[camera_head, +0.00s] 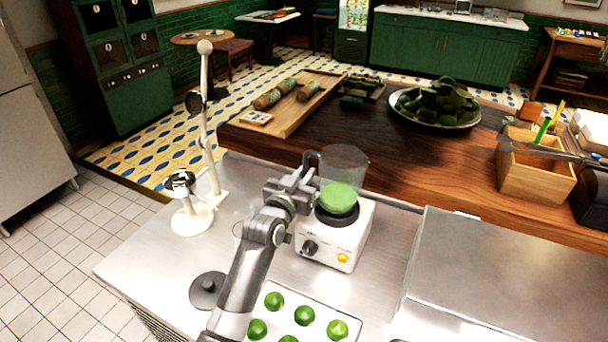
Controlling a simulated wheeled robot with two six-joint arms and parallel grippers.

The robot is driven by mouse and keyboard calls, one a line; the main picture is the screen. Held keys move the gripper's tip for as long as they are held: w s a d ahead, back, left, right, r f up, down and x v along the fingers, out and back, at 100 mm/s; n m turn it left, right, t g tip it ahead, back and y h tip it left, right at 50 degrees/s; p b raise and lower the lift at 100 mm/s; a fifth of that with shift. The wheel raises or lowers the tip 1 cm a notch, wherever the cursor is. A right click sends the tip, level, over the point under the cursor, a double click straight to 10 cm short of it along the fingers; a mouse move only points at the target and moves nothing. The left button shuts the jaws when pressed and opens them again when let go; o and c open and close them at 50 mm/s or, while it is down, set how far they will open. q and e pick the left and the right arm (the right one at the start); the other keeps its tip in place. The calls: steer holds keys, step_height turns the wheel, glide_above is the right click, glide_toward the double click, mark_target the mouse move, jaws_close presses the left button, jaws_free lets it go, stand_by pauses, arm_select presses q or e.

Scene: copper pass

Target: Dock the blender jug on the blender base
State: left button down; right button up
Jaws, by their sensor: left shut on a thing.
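The blender jug (344,163) is clear grey, with bright green contents in its lower part and a handle on its left side. It stands about upright over the blender base (328,246), a white block with a dark knob and a yellow button on its front. A dark ring (337,218) shows under the green. I cannot tell whether the jug touches the base or is just above it. My left gripper (306,184) is shut on the jug at its handle side, and its fingers partly hide the handle. My right gripper is not in view.
A grey lid-like disc (208,291) and a white tray (356,311) with several green fruits lie in front. A white stand (191,219) is at left. The wooden counter behind holds a fruit bowl (434,121) and a wooden box (533,178). A raised steel surface (480,265) is at right.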

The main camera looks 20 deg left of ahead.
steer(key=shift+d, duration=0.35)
arm_select(q)
steer(key=shift+r+p, duration=0.1)
steer(key=shift+p, duration=0.2)
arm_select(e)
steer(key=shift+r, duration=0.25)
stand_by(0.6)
arm_select(q)
steer(key=shift+f+b, duration=0.45)
steer(key=shift+f, duration=0.2)
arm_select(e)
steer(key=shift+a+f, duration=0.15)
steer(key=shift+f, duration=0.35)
arm_select(q)
steer(key=c, duration=1.7)
jaws_free()
steer(key=shift+s, duration=0.1)
steer(key=shift+s+a+f+p, duration=0.1)
steer(key=shift+s+a+p, duration=0.15)
steer(key=shift+s, duration=1.55)
steer(key=shift+s+a+r+p, duration=0.1)
steer(key=shift+s+a, duration=0.25)
steer(key=shift+s, duration=1.5)
steer(key=shift+s+a+f+p, duration=0.1)
steer(key=shift+s+a+p, duration=0.15)
steer(key=shift+s, duration=1.55)
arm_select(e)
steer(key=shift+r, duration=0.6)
